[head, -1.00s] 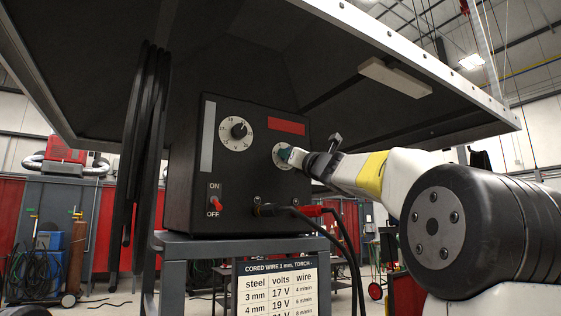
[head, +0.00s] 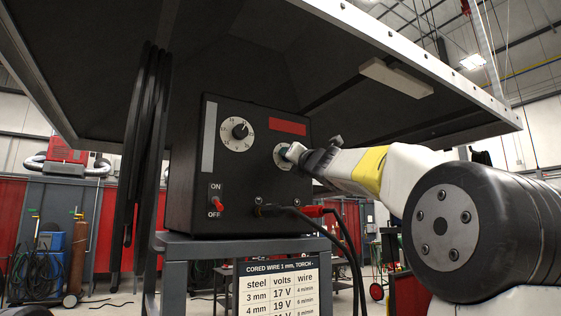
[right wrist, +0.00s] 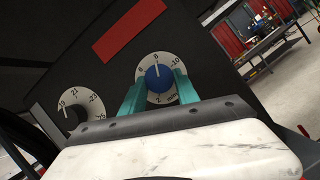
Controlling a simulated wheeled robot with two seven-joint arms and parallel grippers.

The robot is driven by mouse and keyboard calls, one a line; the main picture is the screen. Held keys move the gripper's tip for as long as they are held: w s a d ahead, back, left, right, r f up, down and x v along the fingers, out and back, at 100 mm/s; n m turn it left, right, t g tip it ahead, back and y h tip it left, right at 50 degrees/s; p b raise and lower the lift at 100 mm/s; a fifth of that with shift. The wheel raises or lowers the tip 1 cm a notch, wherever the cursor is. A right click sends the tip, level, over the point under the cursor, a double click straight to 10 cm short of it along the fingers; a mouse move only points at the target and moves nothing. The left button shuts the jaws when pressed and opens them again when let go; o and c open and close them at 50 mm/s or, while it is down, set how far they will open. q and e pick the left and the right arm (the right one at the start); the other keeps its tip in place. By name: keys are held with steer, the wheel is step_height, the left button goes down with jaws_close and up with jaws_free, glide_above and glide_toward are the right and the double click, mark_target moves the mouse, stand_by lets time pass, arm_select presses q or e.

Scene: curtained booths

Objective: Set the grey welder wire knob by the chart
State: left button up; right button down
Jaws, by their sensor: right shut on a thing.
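The welder (head: 190,185) is a dark box on a grey stand. Its right dial has a blue knob (right wrist: 158,77) with a white mark pointing roughly up in the right wrist view. My right gripper (right wrist: 160,92) has its teal fingers on both sides of this knob and is shut on it. In the head view the gripper covers most of that dial (head: 281,157). A black knob (head: 240,131) sits on the left dial, clear of the gripper. The chart (head: 280,285) below lists steel, volts and wire; its lower rows are cut off. My left gripper is not in view.
A red on/off switch (head: 217,203) and cable plugs (head: 312,211) are low on the panel. Black cables (head: 345,250) hang at the right. A dark hood (head: 420,60) overhangs the welder. Coiled black hoses (head: 145,140) hang at its left.

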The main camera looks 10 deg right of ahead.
steer(key=c, duration=0.9)
jaws_free()
steer(key=v, duration=0.7)
steer(key=shift+s, duration=0.35)
steer(key=shift+d+f, duration=0.1)
steer(key=shift+f, duration=0.05)
